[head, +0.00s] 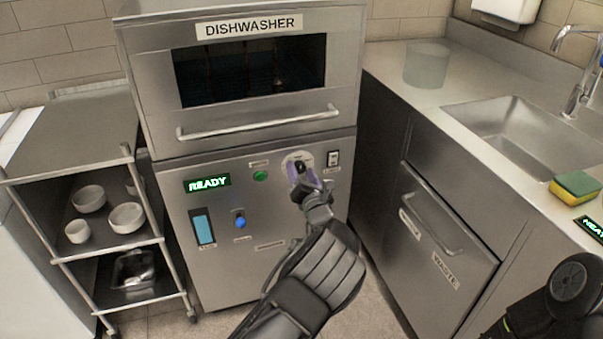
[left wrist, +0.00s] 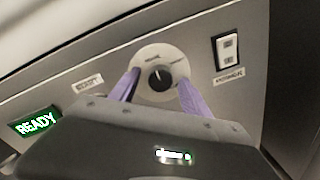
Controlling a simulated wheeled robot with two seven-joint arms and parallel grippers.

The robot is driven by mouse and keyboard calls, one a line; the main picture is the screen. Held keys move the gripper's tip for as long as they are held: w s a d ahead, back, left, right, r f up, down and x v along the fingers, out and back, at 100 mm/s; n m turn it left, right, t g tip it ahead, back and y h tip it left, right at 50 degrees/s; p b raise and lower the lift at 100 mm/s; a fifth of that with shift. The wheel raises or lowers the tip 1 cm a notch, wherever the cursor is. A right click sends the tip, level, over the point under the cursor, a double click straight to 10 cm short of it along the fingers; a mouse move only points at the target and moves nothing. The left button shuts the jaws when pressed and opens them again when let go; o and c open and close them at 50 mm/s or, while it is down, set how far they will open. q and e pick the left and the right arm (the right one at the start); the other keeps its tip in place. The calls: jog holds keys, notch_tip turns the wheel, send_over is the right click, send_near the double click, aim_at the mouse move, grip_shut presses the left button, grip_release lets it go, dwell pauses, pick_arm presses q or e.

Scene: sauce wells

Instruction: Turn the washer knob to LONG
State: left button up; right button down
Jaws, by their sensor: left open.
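The washer knob is a small black dial (left wrist: 160,77) with a light pointer line, set in a pale round plate (left wrist: 148,57) on the steel dishwasher panel. In the left wrist view the pointer stands nearly upright; the lettering on the plate is too small to read. My left gripper (left wrist: 156,90) is open, its purple fingers on either side of the knob; I cannot tell whether they touch it. In the head view my left gripper (head: 304,178) is in front of the plate (head: 297,160) and hides part of the knob. My right gripper is not in view.
A power switch (head: 333,158) is right of the knob, a green button (head: 260,175) and a READY display (head: 207,183) left of it. The dishwasher handle (head: 260,123) juts out above. A shelf cart (head: 95,247) stands left; a counter (head: 440,92) with a sink stands right.

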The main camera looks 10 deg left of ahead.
pick_arm(q)
grip_shut()
dwell(0.5)
jog(key=shift+f, duration=0.1)
